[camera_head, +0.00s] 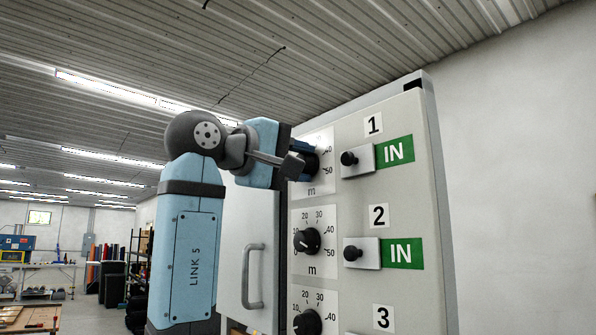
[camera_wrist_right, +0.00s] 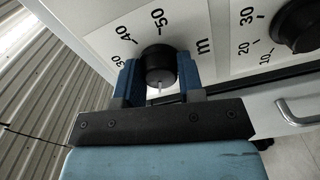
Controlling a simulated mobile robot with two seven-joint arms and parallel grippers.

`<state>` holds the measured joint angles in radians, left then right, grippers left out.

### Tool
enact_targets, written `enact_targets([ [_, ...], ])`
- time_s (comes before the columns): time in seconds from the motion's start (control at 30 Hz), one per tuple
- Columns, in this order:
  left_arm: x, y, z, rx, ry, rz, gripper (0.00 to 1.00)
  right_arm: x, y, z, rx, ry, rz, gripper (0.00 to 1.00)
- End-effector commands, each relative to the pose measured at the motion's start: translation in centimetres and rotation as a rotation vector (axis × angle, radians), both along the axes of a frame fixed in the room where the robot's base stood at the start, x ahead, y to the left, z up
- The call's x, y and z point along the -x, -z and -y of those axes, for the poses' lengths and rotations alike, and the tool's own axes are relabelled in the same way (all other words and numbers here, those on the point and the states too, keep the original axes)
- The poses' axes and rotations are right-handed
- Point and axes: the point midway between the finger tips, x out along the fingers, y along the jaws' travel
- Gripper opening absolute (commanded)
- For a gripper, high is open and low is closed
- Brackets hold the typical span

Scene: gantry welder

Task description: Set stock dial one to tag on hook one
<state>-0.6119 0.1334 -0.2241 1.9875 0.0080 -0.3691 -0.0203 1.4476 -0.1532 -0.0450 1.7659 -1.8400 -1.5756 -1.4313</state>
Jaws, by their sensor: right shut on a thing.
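Stock dial one is a black round knob on a white scale plate at the top of the grey cabinet face. In the head view my right gripper (camera_head: 304,160) covers most of it, leaving 40, 50 and "m" readable. In the right wrist view the knob (camera_wrist_right: 160,66) sits between the two blue fingers of my right gripper (camera_wrist_right: 160,82), which is shut on it. A short white mark shows on the knob's near side; I cannot tell the value it points to. I cannot make out a hook or its tag. My left gripper is out of view.
Dial two (camera_head: 307,241) and a lower dial (camera_head: 307,322) sit below in the same column. To the right are black-knobbed metal plates (camera_head: 358,160) with green IN labels (camera_head: 394,152). A cabinet handle (camera_head: 252,277) is at left. Shelves and a bench stand far behind.

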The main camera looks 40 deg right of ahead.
Motion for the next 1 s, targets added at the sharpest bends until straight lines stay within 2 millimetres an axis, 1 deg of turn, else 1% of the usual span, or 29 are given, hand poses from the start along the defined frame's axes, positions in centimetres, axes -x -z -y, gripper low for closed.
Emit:
enact_targets([
  [0.03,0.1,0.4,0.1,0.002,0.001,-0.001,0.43,0.0,0.2,0.0,0.003,0.0,0.045,0.12],
  [0.2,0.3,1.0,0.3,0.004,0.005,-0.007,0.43,0.0,0.2,0.0,0.022,0.001,0.205,0.12],
  [0.6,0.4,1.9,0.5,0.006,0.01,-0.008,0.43,0.0,0.2,0.0,0.059,0.0,0.547,0.12],
  [0.8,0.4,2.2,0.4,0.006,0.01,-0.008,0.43,0.0,0.2,0.0,0.071,0.001,0.663,0.12],
  [1.0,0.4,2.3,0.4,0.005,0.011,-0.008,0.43,0.0,0.2,0.0,0.079,0.001,0.732,0.12],
])
